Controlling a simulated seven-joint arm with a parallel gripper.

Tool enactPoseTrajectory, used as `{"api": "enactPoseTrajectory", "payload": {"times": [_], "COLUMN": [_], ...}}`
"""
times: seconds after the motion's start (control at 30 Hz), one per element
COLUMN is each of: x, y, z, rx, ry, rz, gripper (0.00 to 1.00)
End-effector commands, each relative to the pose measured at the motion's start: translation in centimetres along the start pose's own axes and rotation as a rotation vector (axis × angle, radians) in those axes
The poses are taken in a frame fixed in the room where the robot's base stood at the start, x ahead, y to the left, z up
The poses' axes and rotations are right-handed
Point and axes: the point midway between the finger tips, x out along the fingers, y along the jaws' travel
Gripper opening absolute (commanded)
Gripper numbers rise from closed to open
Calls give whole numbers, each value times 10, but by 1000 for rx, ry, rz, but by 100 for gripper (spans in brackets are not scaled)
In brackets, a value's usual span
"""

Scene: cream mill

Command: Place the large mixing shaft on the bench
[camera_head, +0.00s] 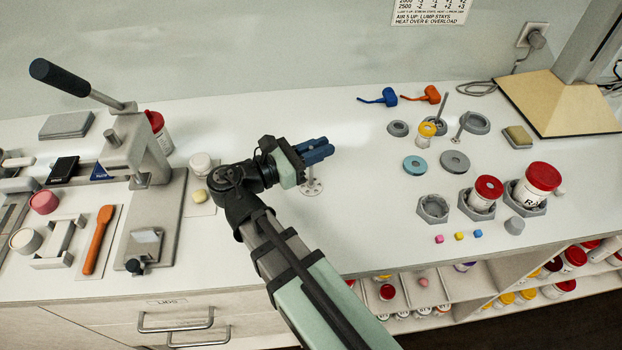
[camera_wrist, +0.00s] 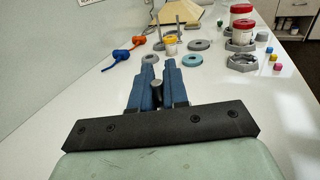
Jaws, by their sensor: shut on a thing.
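My gripper (camera_head: 326,150) has blue fingers and is over the middle of the white bench (camera_head: 350,230). It is shut on the large mixing shaft, a grey upright rod with a pale holed disc (camera_head: 312,187) at its lower end. The disc is at or just above the bench top; I cannot tell if it touches. In the wrist view the dark top of the shaft (camera_wrist: 156,88) shows between the fingers (camera_wrist: 157,80). The fingers hide much of the rod in the head view.
A lever press (camera_head: 140,150) and an orange spatula (camera_head: 98,240) are on the left. A white jar (camera_head: 201,163) is left of my gripper. Red-lidded jars (camera_head: 536,188), grey rings (camera_head: 455,161) and holders are on the right. Bench around the disc is clear.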

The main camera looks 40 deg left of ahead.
Motion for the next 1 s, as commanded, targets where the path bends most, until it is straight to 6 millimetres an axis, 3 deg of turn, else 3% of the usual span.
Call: {"api": "enactPoseTrajectory", "payload": {"times": [0.67, 1.0], "x": [0, 0], "y": [0, 0], "z": [4, 44], "rx": [1, 3], "ry": [0, 1], "rz": [0, 0], "gripper": [0, 0]}}
